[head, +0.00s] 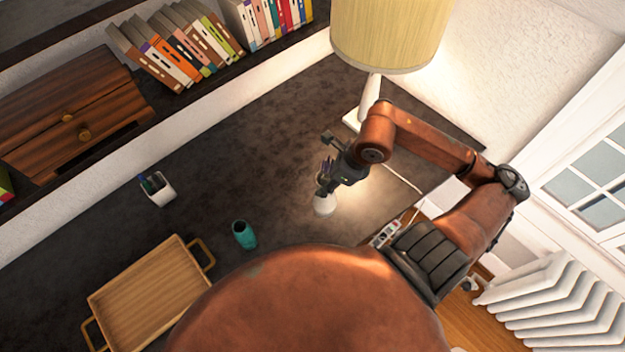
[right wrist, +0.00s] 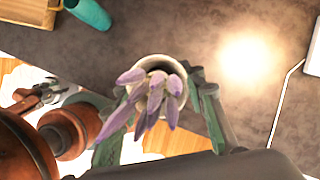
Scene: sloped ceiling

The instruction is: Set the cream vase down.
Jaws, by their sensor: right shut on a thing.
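The cream vase (head: 325,205) is a small pale pot with purple flowers (right wrist: 152,92) in it. My right gripper (head: 326,188) is shut on it, with one finger on each side of its round rim (right wrist: 160,61) in the right wrist view. The vase looks about upright over the dark tabletop (head: 290,150). I cannot tell whether its base touches the top. My left gripper is out of the head view; what looks like it (right wrist: 42,93) shows small at the left of the right wrist view, its jaws unclear.
A teal cup (head: 244,235) stands left of the vase, with a wooden tray (head: 150,290) beyond it. A white pen holder (head: 158,188) stands farther left. A lamp (head: 390,35) stands behind my right gripper, its cord on the table. The tabletop between pen holder and vase is clear.

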